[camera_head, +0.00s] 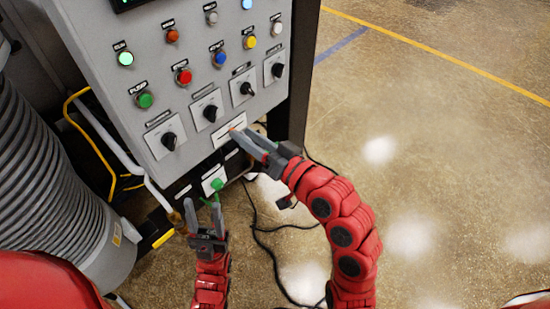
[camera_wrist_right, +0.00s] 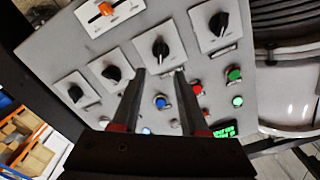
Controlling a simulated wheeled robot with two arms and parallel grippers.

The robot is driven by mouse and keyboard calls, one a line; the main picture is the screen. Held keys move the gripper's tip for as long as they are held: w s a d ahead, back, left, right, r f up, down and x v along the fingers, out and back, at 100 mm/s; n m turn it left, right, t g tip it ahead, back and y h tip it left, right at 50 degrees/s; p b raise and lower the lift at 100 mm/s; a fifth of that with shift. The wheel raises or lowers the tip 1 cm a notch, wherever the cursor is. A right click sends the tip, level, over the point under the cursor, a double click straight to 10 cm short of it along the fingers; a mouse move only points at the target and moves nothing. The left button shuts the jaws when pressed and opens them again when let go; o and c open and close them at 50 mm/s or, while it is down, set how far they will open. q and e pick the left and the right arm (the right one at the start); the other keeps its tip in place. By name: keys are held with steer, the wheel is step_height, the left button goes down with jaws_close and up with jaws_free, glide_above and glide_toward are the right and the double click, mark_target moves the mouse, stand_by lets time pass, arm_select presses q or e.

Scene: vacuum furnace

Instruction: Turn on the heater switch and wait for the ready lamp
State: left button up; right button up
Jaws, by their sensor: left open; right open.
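The grey control panel (camera_head: 110,75) carries a row of black rotary knobs, including one at the left (camera_head: 169,140), a second (camera_head: 210,112), a third (camera_head: 246,88) and one at the right (camera_head: 277,69). Labels are too small to read, so I cannot tell which is the heater switch or the ready lamp. A green lamp (camera_head: 126,59) at upper left looks bright. My right gripper (camera_head: 236,134) is open and empty before the panel, below the knobs. In the right wrist view, a knob (camera_wrist_right: 160,48) shows beyond its fingertips. My left gripper (camera_head: 203,206) is open below the panel.
An orange-handled switch (camera_wrist_right: 106,8) sits on a white plate. A green knob (camera_head: 217,184) is close to my left fingertips. A ribbed grey hose (camera_head: 45,175) stands at the left. Black cables (camera_head: 270,250) lie on the floor, which is open at right.

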steer(key=p+v, duration=0.7)
steer(key=v, duration=0.1)
steer(key=shift+s+d+p, duration=0.2)
steer(key=shift+p, duration=0.1)
